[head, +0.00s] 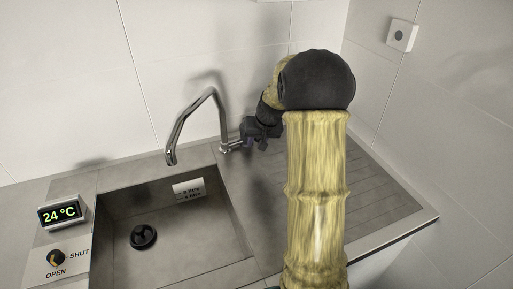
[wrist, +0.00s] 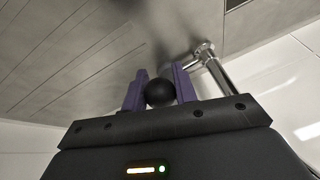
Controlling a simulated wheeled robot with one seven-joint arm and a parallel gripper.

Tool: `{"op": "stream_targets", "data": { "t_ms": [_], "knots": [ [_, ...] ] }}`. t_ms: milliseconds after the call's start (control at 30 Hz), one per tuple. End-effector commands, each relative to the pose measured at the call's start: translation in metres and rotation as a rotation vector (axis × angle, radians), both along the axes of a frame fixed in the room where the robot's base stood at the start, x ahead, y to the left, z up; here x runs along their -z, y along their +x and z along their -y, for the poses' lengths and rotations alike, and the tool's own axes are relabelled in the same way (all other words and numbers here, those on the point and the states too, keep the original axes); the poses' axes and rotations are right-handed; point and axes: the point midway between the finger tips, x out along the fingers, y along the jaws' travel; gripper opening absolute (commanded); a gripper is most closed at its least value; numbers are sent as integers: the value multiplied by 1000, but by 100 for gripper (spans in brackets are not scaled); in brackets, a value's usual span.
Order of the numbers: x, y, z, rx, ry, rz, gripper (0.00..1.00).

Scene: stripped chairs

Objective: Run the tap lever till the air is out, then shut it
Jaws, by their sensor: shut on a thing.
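The tap (head: 212,110) is a chrome spout rising behind the sink and bending down over the basin. Its lever side at the base (head: 235,146) meets my gripper (head: 258,134), which reaches in from the right. In the wrist view, the purple fingers of my gripper (wrist: 160,92) are shut on a round black knob (wrist: 159,93), which appears to be the lever's end. The chrome tap body (wrist: 207,58) shows beyond it to the right. I see no clear water stream under the spout. The lever's angle is mostly hidden by my gripper.
The sink basin (head: 120,205) has a black drain (head: 143,236) and a small label (head: 188,189). A display (head: 62,212) reads 24 °C. Below it a knob (head: 56,257) is marked SHUT and OPEN. A ribbed drainboard (head: 385,195) lies right; tiled walls stand close behind.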

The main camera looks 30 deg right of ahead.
Motion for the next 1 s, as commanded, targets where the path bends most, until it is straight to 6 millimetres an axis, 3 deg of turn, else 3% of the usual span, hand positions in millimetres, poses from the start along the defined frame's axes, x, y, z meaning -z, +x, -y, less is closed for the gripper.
{"op": "stream_targets", "data": {
  "t_ms": [33, 233, 900, 933, 1000],
  "knots": [
    [10, -1, 1, 1, -2, 15, 0],
    [13, -1, 0, -1, -5, 63, 0],
    [14, 0, 0, -2, -7, 94, 0],
    [14, 0, 0, -1, -7, 94, 34],
    [13, 0, 0, -2, -7, 94, 48]
  ]
}}
